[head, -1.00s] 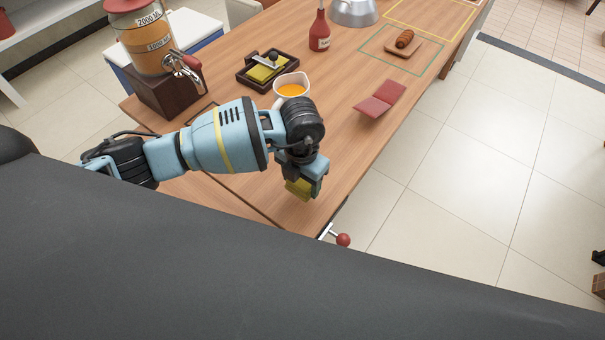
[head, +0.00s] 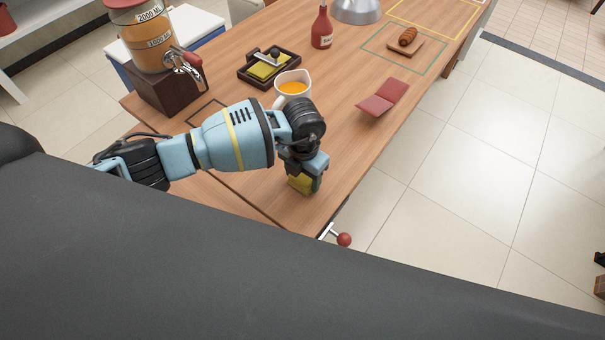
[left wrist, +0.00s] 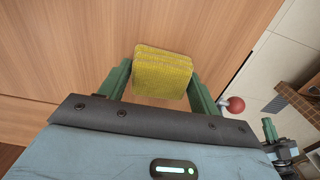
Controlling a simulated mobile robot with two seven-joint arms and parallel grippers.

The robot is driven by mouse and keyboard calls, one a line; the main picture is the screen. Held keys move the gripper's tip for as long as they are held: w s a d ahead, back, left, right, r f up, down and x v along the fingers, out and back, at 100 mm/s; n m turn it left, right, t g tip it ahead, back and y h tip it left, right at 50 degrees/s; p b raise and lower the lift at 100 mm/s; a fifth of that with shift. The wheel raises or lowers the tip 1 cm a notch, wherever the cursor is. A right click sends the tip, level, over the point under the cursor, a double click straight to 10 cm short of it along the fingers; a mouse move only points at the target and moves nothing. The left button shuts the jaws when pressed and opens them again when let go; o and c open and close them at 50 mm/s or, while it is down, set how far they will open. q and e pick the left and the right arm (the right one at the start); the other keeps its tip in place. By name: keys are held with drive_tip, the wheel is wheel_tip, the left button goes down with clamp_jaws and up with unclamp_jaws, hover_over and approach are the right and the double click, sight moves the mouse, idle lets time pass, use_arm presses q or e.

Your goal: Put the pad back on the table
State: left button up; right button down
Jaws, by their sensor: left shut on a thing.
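The yellow pad (head: 299,183) is in my left gripper (head: 305,183), low over the near end of the wooden table (head: 329,140). In the left wrist view the pad (left wrist: 163,72) sits between the two green fingers of the left gripper (left wrist: 160,82), with the wood surface behind it. The left gripper is shut on the pad. I cannot tell whether the pad touches the table.
A cup of orange liquid (head: 292,86), a dark tray (head: 284,76) with a yellow item, and a red bottle (head: 321,30) stand farther back. A red folded item (head: 382,98) lies at the right edge. A red knob (head: 344,240) juts out beside the near corner.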

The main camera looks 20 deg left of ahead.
use_arm(q)
drive_tip(key=shift+f, duration=0.2)
drive_tip(key=o, duration=0.9)
drive_tip(key=shift+o, duration=0.3)
use_arm(e)
drive_tip(key=shift+a, duration=0.1)
use_arm(q)
drive_tip(key=shift+r, duration=0.15)
drive_tip(key=shift+r, duration=0.4)
wheel_tip(320, 180, up, 11)
drive_tip(key=p, duration=0.1)
drive_tip(key=shift+r, duration=0.2)
use_arm(e)
drive_tip(key=shift+w+d+r, duration=0.25)
drive_tip(key=shift+w+r, duration=0.3)
drive_tip(key=shift+r, duration=0.15)
use_arm(q)
drive_tip(key=shift+w, duration=0.1)
